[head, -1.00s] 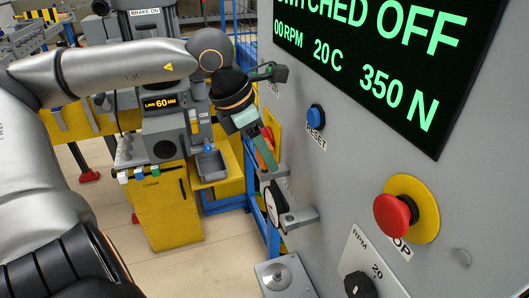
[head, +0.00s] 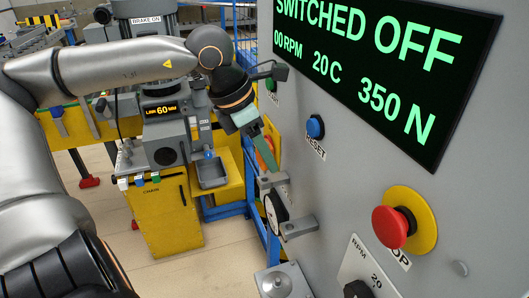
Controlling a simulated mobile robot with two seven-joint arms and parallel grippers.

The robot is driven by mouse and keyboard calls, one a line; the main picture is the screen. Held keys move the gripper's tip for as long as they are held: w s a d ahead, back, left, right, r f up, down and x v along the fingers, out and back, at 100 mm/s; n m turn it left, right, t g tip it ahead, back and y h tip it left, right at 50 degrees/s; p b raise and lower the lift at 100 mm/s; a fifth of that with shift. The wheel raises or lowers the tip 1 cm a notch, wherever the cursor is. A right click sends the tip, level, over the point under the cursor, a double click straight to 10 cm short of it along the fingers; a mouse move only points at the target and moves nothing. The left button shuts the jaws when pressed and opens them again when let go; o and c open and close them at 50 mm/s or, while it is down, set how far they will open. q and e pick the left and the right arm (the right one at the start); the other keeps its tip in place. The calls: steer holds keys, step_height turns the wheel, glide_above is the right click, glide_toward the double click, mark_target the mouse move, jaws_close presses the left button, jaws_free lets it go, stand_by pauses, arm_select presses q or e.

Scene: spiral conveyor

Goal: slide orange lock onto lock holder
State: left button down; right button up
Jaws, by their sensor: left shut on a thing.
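My left gripper (head: 262,147) reaches in from the left, angled down along the grey machine panel. It is shut on the orange lock (head: 265,158), which shows only as a small orange-red strip beside the green fingers. Just below the fingertips, a grey bracket (head: 273,180) sticks out from the panel. A second grey bracket (head: 298,226) stands lower, with a dark, pale-rimmed disc (head: 276,212) beside it. I cannot tell for sure which part is the lock holder, or whether the lock touches the upper bracket. My right gripper is not in view.
The panel carries a blue reset button (head: 315,127), a red stop button (head: 392,226), an RPM knob (head: 357,289) and a display (head: 400,75) reading "switched off". A yellow cabinet (head: 168,215) and a grey bin (head: 211,170) stand behind. Pale floor (head: 215,262) is open at lower middle.

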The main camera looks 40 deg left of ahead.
arm_select(q)
steer(key=shift+r, duration=0.15)
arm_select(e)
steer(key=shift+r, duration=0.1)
arm_select(q)
steer(key=shift+r+p, duration=1.35)
steer(key=shift+r, duration=0.55)
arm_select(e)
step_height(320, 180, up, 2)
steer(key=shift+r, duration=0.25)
